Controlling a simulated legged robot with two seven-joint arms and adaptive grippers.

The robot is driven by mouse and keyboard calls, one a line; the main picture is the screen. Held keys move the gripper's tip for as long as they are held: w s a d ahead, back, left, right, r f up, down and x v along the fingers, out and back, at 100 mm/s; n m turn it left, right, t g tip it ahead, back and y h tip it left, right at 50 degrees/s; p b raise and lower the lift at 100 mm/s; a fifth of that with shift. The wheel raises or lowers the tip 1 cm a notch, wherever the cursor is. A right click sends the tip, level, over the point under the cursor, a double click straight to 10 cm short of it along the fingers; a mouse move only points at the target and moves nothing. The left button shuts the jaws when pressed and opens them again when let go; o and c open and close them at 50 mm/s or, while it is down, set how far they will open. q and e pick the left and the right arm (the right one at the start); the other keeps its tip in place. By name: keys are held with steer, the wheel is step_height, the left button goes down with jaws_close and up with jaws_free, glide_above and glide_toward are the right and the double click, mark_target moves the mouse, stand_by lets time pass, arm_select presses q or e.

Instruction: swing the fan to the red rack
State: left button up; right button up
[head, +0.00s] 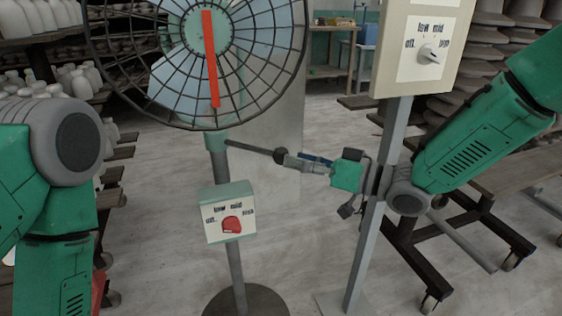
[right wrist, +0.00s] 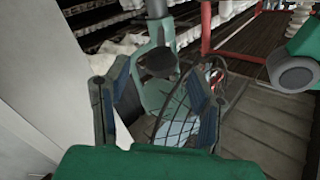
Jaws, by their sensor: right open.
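The fan (head: 265,58) stands at upper left-centre in the head view, with a round wire cage and a red stripe on its front. Its pole (head: 234,262) carries a box with a red dial (head: 231,224). A thin bar (head: 252,149) runs right from the pole to a dark knob (head: 280,156). My right gripper (head: 291,161) is open at the knob. In the right wrist view, the knob (right wrist: 158,62) shows just beyond and between the spread fingers (right wrist: 155,98); contact cannot be told. A red rack frame (right wrist: 207,28) shows at the top there. My left gripper is out of view.
A grey post (head: 365,250) with a second dial box (head: 420,50) stands close beside my right gripper and forearm. A dark wheeled cart (head: 420,262) is at right. Shelves of white pottery (head: 75,80) are at left. Floor between is open.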

mark_target(280, 157)
steer(key=x, duration=0.4)
steer(key=shift+a+b, duration=0.15)
steer(key=shift+b, duration=0.25)
jaws_close()
steer(key=shift+s, duration=0.1)
